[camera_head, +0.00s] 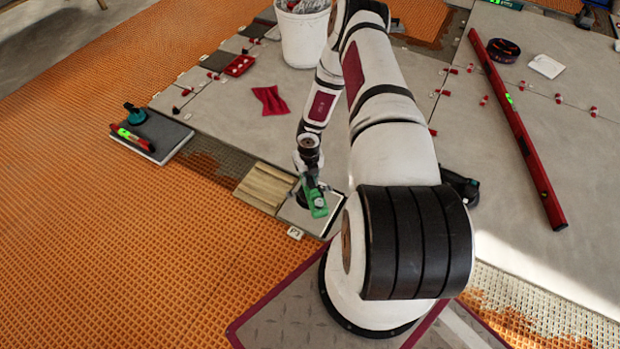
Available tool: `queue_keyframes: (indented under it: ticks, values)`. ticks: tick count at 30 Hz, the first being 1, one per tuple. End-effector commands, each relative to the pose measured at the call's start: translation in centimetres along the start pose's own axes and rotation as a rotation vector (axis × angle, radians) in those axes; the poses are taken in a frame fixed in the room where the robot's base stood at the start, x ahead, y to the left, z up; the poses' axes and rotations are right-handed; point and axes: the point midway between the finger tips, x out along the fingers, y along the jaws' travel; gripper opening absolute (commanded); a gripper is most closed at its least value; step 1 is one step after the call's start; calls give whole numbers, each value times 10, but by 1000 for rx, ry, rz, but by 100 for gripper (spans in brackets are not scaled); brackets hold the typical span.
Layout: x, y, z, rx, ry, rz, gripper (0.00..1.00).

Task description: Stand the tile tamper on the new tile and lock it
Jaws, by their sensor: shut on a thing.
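My gripper (311,172) points down in the middle of the view and is shut on a green-and-black tool, which looks like the tile tamper (318,203). The tamper has a bright green body with a pale round dial and a dark round part at its left. It is over a light grey tile (300,218), which I take for the new tile, near the floor edge in front of my base. I cannot tell whether its base rests fully on the tile or whether its lock is set. My fingers are small and partly hidden by the tool.
A wood-patterned tile (262,187) lies just left. A dark tile (160,133) bears a teal-topped tool (135,114) and a red level (133,139). Orange matting (110,240) fills the left.

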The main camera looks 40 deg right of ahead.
Motion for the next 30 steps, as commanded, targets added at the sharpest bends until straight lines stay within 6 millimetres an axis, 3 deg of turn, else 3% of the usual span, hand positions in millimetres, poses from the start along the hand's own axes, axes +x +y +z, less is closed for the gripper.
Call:
queue_keyframes:
  ticks: [18, 30]
  values:
    - [47, 0, 1, -1, -2, 0, 0]
    - [53, 0, 1, -1, -2, 0, 0]
